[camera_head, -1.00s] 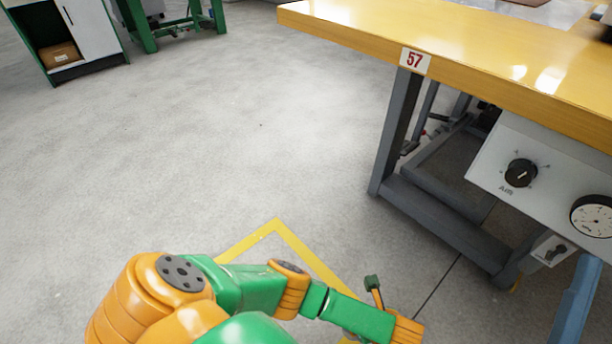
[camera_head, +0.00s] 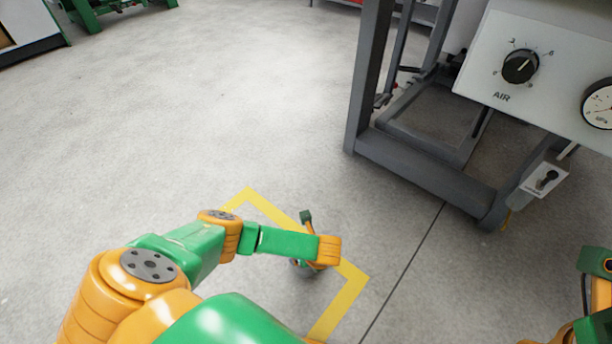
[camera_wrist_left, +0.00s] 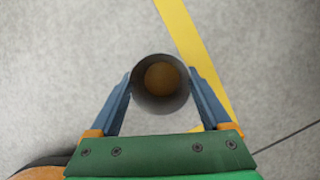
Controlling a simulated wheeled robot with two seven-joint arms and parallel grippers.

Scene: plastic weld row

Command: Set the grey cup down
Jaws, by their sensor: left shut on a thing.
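The grey cup (camera_wrist_left: 160,107) is between the two blue fingers of my left gripper (camera_wrist_left: 160,78) in the left wrist view. I look down into its round mouth, and a brown-orange round surface shows inside. The fingers are shut on the cup's sides. Grey floor and a yellow line show behind it; the gap under the cup cannot be judged. In the head view my left wrist hides most of the gripper and cup, over the floor inside the yellow marking (camera_head: 345,300). Part of my right arm shows at the right edge, but its gripper does not.
A grey-legged bench frame (camera_head: 425,180) stands at the right, with a white panel (camera_head: 550,75) carrying a black AIR knob (camera_head: 520,66) and a round gauge (camera_head: 600,104). A small switch box (camera_head: 545,178) hangs below. The floor at left and centre is clear.

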